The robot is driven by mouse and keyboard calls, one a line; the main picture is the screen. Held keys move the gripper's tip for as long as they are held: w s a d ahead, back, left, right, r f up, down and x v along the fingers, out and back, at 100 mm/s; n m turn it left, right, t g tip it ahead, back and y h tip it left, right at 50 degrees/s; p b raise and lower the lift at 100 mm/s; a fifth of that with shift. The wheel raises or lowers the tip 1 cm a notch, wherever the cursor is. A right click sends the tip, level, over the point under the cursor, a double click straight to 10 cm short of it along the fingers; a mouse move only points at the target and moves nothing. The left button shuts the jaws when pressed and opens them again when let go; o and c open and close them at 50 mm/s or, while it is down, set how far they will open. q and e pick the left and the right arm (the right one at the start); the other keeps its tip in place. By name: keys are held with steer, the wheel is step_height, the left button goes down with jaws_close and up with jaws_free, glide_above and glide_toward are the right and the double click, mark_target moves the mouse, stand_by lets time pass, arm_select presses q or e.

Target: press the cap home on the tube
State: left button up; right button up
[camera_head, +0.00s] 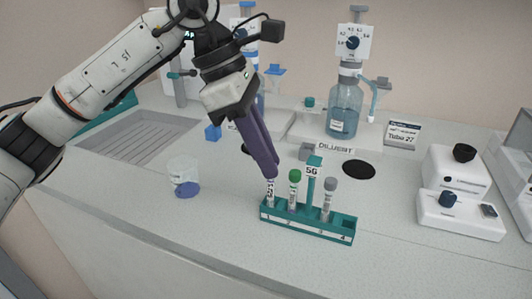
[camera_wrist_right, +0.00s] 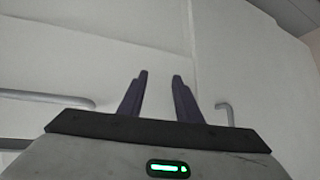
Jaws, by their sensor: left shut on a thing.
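A teal rack (camera_head: 318,227) stands on the bench with numbered slots. A labelled tube (camera_head: 270,190) stands upright in slot 1. My left gripper (camera_head: 270,175) comes down from above with its purple fingers shut at the top of this tube. The cap there is hidden between the fingers, so I cannot see how far it sits on the tube. A green-capped tube (camera_head: 294,188) and a grey-capped tube (camera_head: 329,198) stand in the rack to the right. My right gripper (camera_wrist_right: 160,82) is open and empty in the right wrist view, facing a pale wall.
A clear cup with blue contents (camera_head: 184,176) stands left of the rack. A blue bottle dispenser (camera_head: 343,110) stands behind, with a black disc (camera_head: 359,170) in front. White devices (camera_head: 455,190) stand at the right. The front of the bench is clear.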

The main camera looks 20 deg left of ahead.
arm_select(q)
steer(key=shift+f, duration=0.1)
steer(key=o, duration=0.8)
steer(key=v, duration=1)
steer(key=shift+a+p, duration=0.1)
steer(key=shift+p, duration=0.25)
